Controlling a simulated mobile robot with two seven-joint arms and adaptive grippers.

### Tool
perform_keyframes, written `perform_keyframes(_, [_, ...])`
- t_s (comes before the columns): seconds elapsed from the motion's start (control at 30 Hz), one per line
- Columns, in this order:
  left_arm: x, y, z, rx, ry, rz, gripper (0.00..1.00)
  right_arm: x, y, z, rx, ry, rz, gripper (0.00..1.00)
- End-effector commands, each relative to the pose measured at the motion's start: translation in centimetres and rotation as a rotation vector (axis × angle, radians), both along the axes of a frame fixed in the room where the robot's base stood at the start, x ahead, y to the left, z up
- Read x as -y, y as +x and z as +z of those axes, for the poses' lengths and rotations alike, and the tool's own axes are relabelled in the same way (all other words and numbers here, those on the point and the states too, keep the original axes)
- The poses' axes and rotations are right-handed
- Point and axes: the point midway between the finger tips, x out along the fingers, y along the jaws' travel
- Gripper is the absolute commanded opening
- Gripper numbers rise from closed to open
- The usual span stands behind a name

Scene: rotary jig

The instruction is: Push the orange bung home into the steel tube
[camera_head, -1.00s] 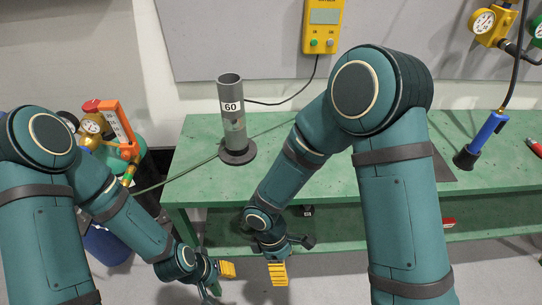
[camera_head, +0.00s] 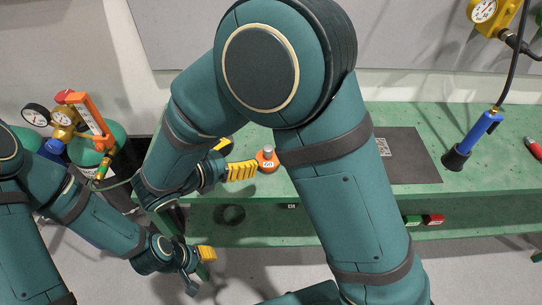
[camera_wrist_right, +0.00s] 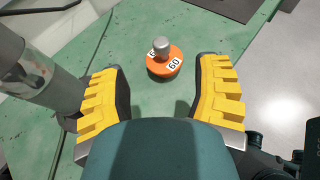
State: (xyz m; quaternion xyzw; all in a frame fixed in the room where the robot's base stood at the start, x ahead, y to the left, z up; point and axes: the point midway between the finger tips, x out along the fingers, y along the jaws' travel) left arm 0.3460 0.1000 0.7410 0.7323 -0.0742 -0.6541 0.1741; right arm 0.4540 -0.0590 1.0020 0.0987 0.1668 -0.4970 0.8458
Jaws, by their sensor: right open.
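The orange bung (camera_head: 267,160), a disc with a grey metal knob and a "60" label, stands on the green bench near its front edge. It also shows in the right wrist view (camera_wrist_right: 165,63), ahead of the fingertips and between their lines. My right gripper (camera_head: 236,158) is open and empty, its yellow fingers (camera_wrist_right: 158,82) spread either side, short of the bung. The grey steel tube (camera_wrist_right: 35,65) rises at the left of the wrist view; my right arm hides it in the head view. My left gripper (camera_head: 203,268) hangs low in front of the bench.
A gas cylinder with gauges (camera_head: 62,122) stands left of the bench. A dark mat (camera_head: 410,160) and a blue-handled tool (camera_head: 475,140) on a hose are on the right part of the green bench (camera_head: 490,185).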

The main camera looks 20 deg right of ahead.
Motion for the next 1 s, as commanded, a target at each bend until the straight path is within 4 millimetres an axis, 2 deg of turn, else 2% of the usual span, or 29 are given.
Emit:
perform_keyframes(0.1, [0.0, 0.1, -0.6, 0.002, 0.000, 0.001, 0.47, 2.1, 1.0, -1.1, -0.002, 0.000, -0.007, 0.63])
perform_keyframes(0.3, [0.0, 0.2, -1.1, 0.005, 0.001, 0.001, 0.47, 4.8, 2.6, -2.5, -0.003, 0.001, -0.005, 0.63])
perform_keyframes(0.57, [0.0, 0.3, -1.4, 0.007, 0.001, 0.002, 0.47, 6.2, 3.4, -3.2, -0.003, 0.002, -0.004, 0.63])
perform_keyframes(0.77, [-0.1, 0.5, -2.3, 0.011, 0.002, 0.002, 0.47, 8.3, 4.5, -5.0, -0.003, 0.000, -0.006, 0.63])
perform_keyframes(1.0, [-0.1, 0.5, -2.6, 0.013, 0.003, 0.003, 0.47, 9.9, 5.5, -5.6, -0.002, 0.001, -0.003, 0.63])
